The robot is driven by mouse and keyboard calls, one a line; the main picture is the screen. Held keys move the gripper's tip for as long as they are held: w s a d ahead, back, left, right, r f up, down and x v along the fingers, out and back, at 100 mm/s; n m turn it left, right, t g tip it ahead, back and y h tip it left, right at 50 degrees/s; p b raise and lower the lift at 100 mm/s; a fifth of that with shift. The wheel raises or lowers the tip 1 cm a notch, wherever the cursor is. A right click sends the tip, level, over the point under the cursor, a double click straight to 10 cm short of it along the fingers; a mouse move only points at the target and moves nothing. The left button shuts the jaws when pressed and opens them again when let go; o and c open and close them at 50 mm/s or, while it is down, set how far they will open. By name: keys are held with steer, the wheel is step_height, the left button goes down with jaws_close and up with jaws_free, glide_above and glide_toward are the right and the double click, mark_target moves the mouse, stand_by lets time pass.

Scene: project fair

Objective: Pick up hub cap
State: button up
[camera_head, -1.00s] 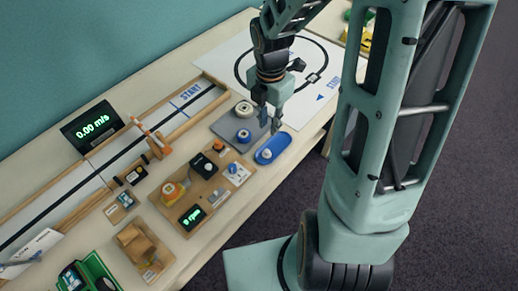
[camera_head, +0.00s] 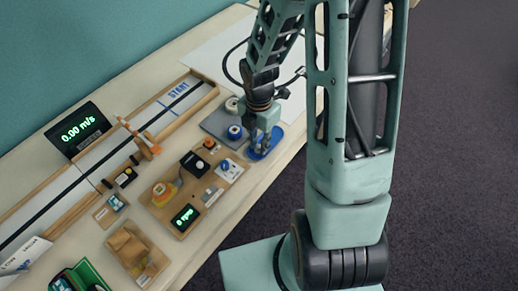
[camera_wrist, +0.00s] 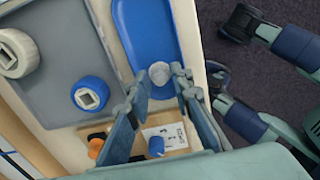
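The hub cap (camera_wrist: 160,73) looks like a small pale grey round piece. It sits in the blue oblong tray (camera_wrist: 146,28), towards the near end in the wrist view. My gripper (camera_wrist: 159,82) is open, with one finger on each side of the hub cap. I cannot tell whether either finger touches it. In the head view my gripper (camera_head: 264,149) points down over the blue tray (camera_head: 277,134) and hides the hub cap.
A grey tray (camera_head: 213,122) next to the blue one holds a white wheel (camera_wrist: 17,52) and a blue wheel (camera_wrist: 91,94). A wooden board (camera_head: 160,211) with dials and a display lies nearby. A white card (camera_head: 229,171) lies close to my gripper. The table edge is close.

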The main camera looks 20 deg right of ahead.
steer(key=shift+c, duration=0.3)
steer(key=c, duration=0.4)
steer(key=shift+c, duration=0.2)
